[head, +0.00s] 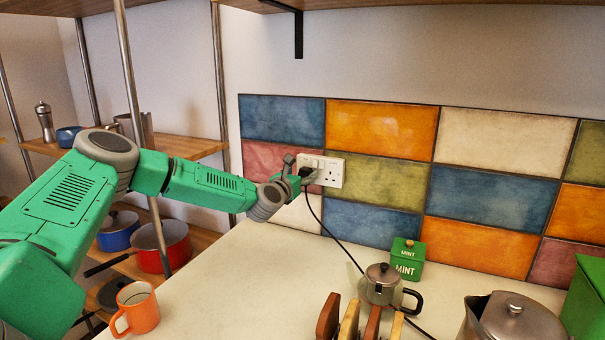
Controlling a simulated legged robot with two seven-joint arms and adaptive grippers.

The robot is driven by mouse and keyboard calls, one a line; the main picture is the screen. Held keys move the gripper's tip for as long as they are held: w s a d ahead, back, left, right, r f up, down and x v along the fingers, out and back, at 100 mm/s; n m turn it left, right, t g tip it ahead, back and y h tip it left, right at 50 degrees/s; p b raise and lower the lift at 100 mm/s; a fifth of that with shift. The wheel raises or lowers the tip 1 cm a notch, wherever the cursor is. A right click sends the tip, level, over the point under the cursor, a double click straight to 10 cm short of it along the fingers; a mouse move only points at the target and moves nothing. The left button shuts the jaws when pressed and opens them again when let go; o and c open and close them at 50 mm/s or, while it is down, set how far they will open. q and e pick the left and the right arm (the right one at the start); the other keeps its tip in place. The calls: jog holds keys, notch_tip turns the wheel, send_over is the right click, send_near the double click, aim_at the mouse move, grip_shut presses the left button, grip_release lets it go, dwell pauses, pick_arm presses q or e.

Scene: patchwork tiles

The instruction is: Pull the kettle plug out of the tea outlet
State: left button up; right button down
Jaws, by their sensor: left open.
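A white double wall outlet (333,172) is set in the coloured tiles. A black plug (306,173) sits in its left socket, and the right socket is empty. A black cord (333,232) runs from the plug down across the counter to the lower right, passing behind the small metal pot. My left gripper (295,170) is open at the plug, its fingers close beside it. Whether they touch it I cannot tell, as the gripper partly hides the plug. A metal kettle (512,318) stands at the lower right, cut off by the frame. My right gripper is out of view.
A small metal pot (381,286) and a green MINT tin (407,259) stand on the pale counter (262,275). A wooden rack (350,326) is at the front. An orange mug (137,307) stands at the left. The counter below my left arm is clear.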

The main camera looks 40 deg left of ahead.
pick_arm(q)
jog(key=shift+w+a, duration=0.1)
jog(key=shift+w, duration=0.2)
jog(key=shift+d+r, duration=0.15)
jog(key=shift+d, duration=0.4)
jog(key=shift+d+r, duration=0.1)
jog(key=shift+d, duration=0.1)
jog(key=c, duration=1.2)
jog(key=shift+o, duration=0.7)
jog(key=shift+a, duration=0.35)
jog(key=c, duration=0.3)
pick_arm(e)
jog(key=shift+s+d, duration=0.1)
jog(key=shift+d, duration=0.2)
pick_arm(q)
jog(key=shift+f, duration=0.2)
jog(key=shift+c, duration=0.2)
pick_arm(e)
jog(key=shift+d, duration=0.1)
